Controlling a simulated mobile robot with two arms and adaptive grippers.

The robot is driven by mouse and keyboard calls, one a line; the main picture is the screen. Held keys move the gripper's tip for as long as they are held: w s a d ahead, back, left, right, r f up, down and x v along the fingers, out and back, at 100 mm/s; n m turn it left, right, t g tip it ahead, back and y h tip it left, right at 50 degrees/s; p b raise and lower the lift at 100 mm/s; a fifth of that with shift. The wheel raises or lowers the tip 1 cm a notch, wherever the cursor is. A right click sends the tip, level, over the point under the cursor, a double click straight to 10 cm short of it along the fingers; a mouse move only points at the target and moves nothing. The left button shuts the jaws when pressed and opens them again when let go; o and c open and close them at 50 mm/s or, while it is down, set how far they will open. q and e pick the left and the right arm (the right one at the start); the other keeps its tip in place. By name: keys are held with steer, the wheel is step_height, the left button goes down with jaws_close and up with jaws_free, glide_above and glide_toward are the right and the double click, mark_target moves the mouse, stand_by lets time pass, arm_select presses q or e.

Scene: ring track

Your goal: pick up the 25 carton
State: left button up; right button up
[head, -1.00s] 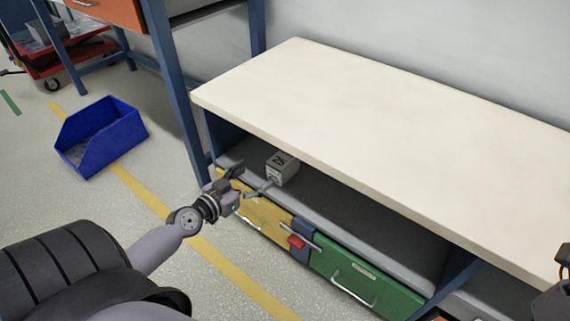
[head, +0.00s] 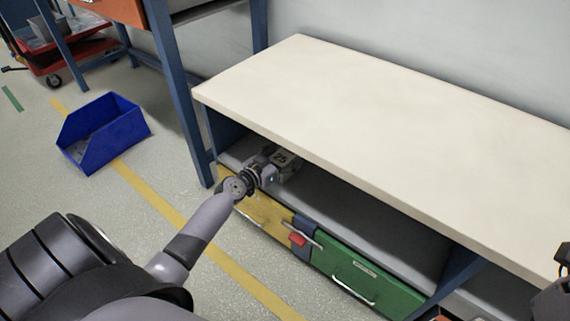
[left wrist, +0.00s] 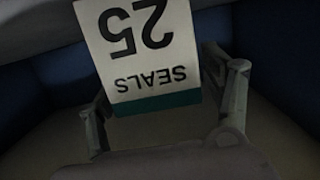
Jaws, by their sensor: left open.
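The 25 carton (head: 286,155) is a small pale box on the grey shelf under the white bench top, near the shelf's left end. In the left wrist view its label (left wrist: 142,50) reads "25" and "SEALS" upside down, with a green band. My left gripper (head: 278,169) is at the carton and hides part of it in the head view. In the left wrist view the open fingers of the left gripper (left wrist: 165,95) stand on either side of the carton's near end. I cannot tell whether either finger touches it.
The white bench top (head: 390,130) overhangs the shelf close above my left gripper. Below the shelf are a yellow drawer front (head: 262,218) and a green drawer (head: 365,281) with handles. A blue bin (head: 103,133) lies on the floor at the left.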

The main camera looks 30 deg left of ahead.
arm_select(q)
steer(key=shift+w, duration=0.15)
steer(key=shift+c, duration=0.5)
steer(key=c, duration=1.2)
